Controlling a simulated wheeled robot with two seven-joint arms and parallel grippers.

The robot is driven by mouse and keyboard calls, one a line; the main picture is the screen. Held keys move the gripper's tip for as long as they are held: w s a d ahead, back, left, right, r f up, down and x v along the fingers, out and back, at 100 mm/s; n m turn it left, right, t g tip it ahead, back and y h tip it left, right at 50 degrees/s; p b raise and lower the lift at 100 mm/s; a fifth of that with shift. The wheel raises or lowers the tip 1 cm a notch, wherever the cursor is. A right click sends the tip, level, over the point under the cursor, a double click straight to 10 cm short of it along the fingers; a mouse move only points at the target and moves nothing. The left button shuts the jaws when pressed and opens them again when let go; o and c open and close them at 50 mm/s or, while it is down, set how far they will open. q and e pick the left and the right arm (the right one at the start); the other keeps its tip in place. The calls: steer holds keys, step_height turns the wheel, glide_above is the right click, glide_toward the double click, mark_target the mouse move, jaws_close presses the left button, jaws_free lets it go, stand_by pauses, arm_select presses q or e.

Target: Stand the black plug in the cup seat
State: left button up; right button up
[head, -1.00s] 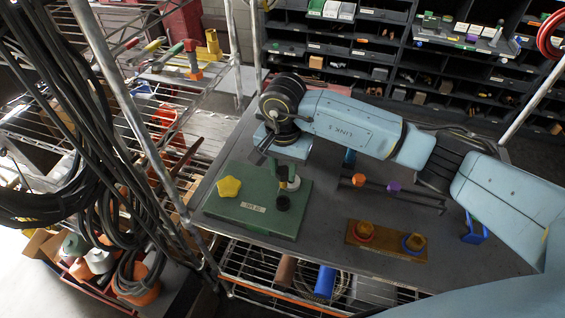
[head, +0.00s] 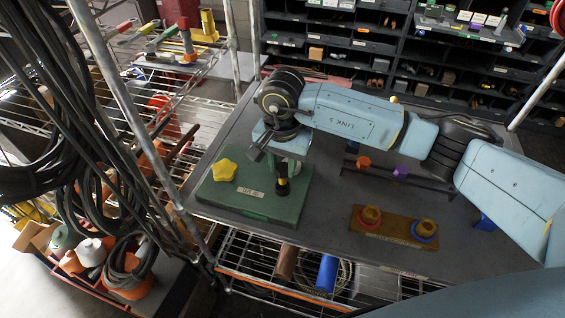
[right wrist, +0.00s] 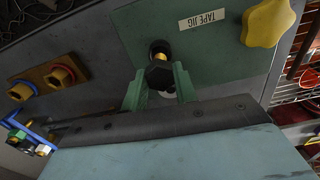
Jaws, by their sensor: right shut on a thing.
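My right gripper (head: 284,166) is over the green board (head: 225,203) labelled as a tape jig. In the right wrist view its two green fingers (right wrist: 160,88) are shut on the black plug (right wrist: 158,76), which has a brass-coloured part at its far end. The plug also shows in the head view (head: 281,170), upright beneath the gripper. A dark round cup seat (right wrist: 158,46) on the board lies in line with the brass end; it shows in the head view too (head: 282,189). I cannot tell whether the plug touches the seat. My left gripper is out of view.
A yellow star knob (head: 223,169) stands on the board's left part. A wooden block (head: 383,234) with two brass hex pieces, in red and blue rings, sits to the right. A dark rail (head: 415,181) with orange and purple pieces lies behind it. Bare tabletop (head: 325,213) lies between.

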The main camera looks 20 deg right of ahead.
mark_target(283, 167)
steer(key=shift+b, duration=0.65)
stand_by(1.1)
steer(key=shift+f, duration=0.15)
steer(key=shift+f+b, duration=1.15)
steer(key=shift+b, duration=0.15)
steer(key=o, duration=1.2)
steer(key=shift+c, duration=0.2)
steer(key=shift+r+p, duration=1.15)
steer(key=shift+r, duration=1.85)
